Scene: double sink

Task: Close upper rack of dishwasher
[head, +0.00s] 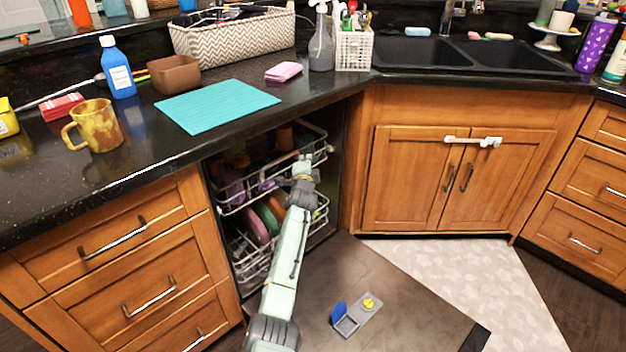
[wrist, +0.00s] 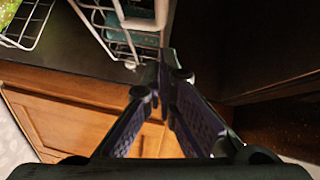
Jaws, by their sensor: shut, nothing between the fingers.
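The dishwasher's upper rack (head: 233,206) is a white wire rack holding cups and other dishes. In the head view it sits under the counter, its front rim near the cabinet opening. My gripper (head: 304,163) is at the right part of that front rim. In the wrist view my gripper (wrist: 165,72) has its fingers together and empty, with white rack wires (wrist: 128,20) just beyond the tips. I cannot tell whether they touch. The lower rack (head: 250,272) holds colored plates below. The dishwasher door (head: 420,312) lies folded down, open.
The black countertop (head: 215,150) overhangs the racks, with a teal mat (head: 218,105) and a yellow mug (head: 97,126) on it. Wooden drawers (head: 125,245) stand left of the dishwasher. A sink cabinet (head: 410,180) stands right. My arm reaches over the open door.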

